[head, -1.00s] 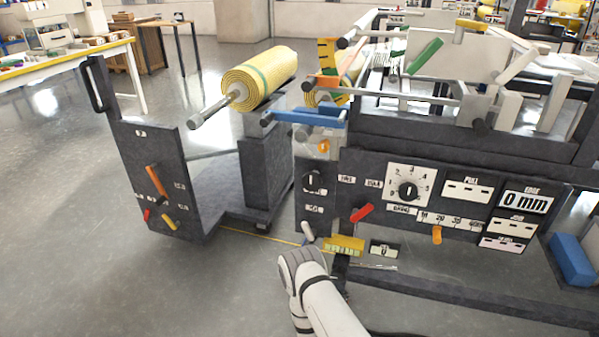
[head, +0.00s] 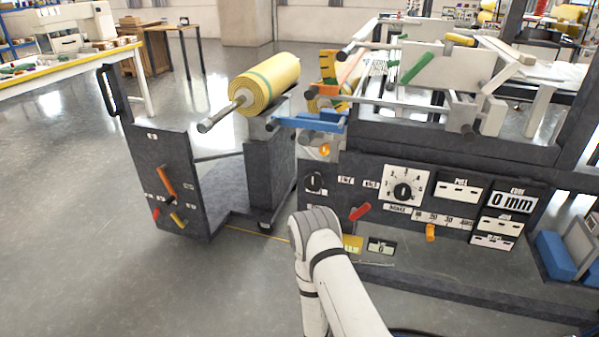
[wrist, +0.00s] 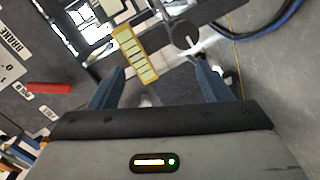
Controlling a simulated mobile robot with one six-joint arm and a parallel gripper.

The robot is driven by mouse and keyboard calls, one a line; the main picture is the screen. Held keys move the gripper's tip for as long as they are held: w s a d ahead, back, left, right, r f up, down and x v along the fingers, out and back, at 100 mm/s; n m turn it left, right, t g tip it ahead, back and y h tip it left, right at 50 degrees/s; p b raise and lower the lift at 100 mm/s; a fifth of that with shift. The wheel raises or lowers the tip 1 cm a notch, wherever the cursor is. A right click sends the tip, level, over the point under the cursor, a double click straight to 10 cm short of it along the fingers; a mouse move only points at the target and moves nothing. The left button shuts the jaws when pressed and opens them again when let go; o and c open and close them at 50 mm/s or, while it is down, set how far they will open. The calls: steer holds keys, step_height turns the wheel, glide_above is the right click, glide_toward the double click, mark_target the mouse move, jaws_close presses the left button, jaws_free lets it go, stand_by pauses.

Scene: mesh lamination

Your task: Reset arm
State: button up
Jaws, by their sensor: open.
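My gripper (wrist: 160,92) shows in the wrist view with its two blue fingers spread wide apart. It is open, and nothing is held between the fingers. In the head view my white arm covers the lower middle of the machine front, and the fingers are hidden behind it. A yellow plate with pale cells (wrist: 135,55) lies beyond the fingers in the wrist view; part of it shows beside my arm in the head view (head: 352,244). A red lever (head: 360,211) is right of my arm; it also shows at the left of the wrist view (wrist: 48,88).
The dark machine (head: 375,225) carries a dial (head: 403,191), an orange lever (head: 430,232) and a "0 mm" display (head: 512,201). A dark cart (head: 160,190) holds a yellow mesh roll (head: 268,82) at left. Open floor (head: 80,270) lies front left. A blue cable (wrist: 265,28) is near.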

steer(key=w+a+r+m+g+y+p, duration=0.1)
steer(key=w+r+m+g+p, duration=0.15)
steer(key=r, duration=0.65)
steer(key=w+a+r+m+g+y+p, duration=0.1)
steer(key=w+r+m+y+p, duration=0.15)
steer(key=r, duration=0.75)
step_height(320, 180, up, 16)
steer(key=s+g+y+p, duration=0.1)
steer(key=s+g+p, duration=0.1)
steer(key=p, duration=0.4)
steer(key=s+d+r+m+g+y+p, duration=0.1)
steer(key=s+r+g+p, duration=0.15)
steer(key=s+r, duration=0.45)
steer(key=s+d+r+m+g+y+p, duration=0.1)
steer(key=s+r+m+p, duration=0.3)
steer(key=r, duration=0.6)
steer(key=s+d+r+g+p, duration=0.1)
steer(key=s+r+p, duration=0.1)
steer(key=s+r, duration=0.3)
steer(key=s+d+r+g+h+p, duration=0.1)
steer(key=s+r, duration=0.5)
steer(key=s, duration=0.7)
steer(key=shift+s+d+g+p, duration=0.4)
steer(key=shift+d+g, duration=0.1)
steer(key=shift+d, duration=0.3)
